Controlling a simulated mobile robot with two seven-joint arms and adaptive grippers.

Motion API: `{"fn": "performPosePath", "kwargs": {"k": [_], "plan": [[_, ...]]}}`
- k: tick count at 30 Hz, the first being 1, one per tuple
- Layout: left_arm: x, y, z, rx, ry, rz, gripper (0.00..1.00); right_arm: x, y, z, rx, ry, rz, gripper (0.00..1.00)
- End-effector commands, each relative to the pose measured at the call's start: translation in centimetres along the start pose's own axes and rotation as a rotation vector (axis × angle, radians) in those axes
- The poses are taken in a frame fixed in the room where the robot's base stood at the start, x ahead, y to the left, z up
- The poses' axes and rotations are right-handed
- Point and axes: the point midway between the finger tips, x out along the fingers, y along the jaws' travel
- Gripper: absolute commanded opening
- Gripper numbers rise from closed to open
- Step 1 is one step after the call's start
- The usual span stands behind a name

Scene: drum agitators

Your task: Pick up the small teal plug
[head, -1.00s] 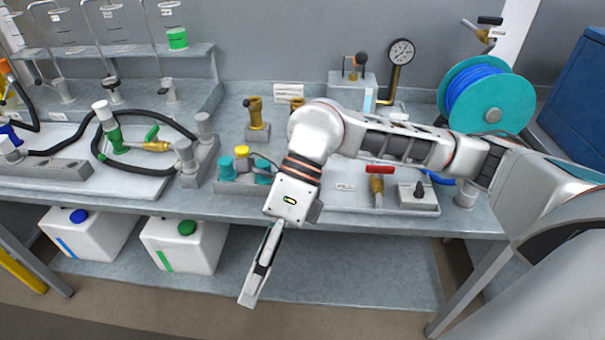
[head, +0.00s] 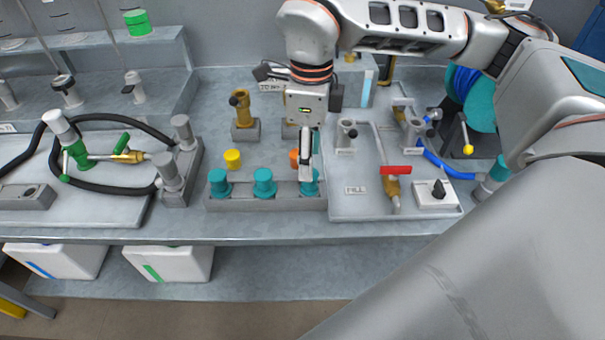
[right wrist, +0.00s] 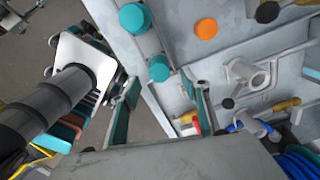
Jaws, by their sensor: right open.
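Three teal plugs stand in a row in a grey rack (head: 240,203) near the bench's front edge: a left plug (head: 219,182), a middle plug (head: 264,183) and a right plug (head: 314,186). The right one is partly hidden behind my right gripper (head: 305,178). In the right wrist view, the smaller teal plug (right wrist: 159,67) appears between the two spread fingertips of my open right gripper (right wrist: 160,80). A larger teal plug (right wrist: 135,17) is beyond it. I see no contact; the height gap is unclear. My left gripper is not in view.
A yellow plug (head: 232,160) and an orange plug (head: 294,158) stand behind the rack. A panel with a red-handled valve (head: 396,170) lies to the right. Grey posts (head: 170,172) and a black hose stand left. A brass fitting (head: 242,107) stands behind.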

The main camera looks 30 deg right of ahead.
Motion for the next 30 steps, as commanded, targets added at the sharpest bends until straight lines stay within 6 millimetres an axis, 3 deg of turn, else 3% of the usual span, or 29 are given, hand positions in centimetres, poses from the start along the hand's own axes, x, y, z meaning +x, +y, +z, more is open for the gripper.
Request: {"fn": "performPosePath", "kwargs": {"k": [6, 15, 24, 25, 30], "plan": [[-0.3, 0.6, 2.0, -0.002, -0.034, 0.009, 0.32, 2.4, 0.0, -0.1, 0.000, 0.002, 0.003, 0.46], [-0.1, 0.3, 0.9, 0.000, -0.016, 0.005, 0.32, 6.3, -0.1, 0.0, -0.001, 0.003, 0.004, 0.46], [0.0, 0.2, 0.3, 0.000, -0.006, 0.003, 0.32, 6.9, -0.1, 0.0, 0.000, 0.001, 0.003, 0.46], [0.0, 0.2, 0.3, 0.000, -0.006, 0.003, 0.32, 6.9, -0.1, 0.0, 0.000, 0.001, 0.003, 0.43], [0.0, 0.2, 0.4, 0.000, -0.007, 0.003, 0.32, 6.8, -0.1, 0.0, 0.000, 0.001, 0.003, 0.05]]}}
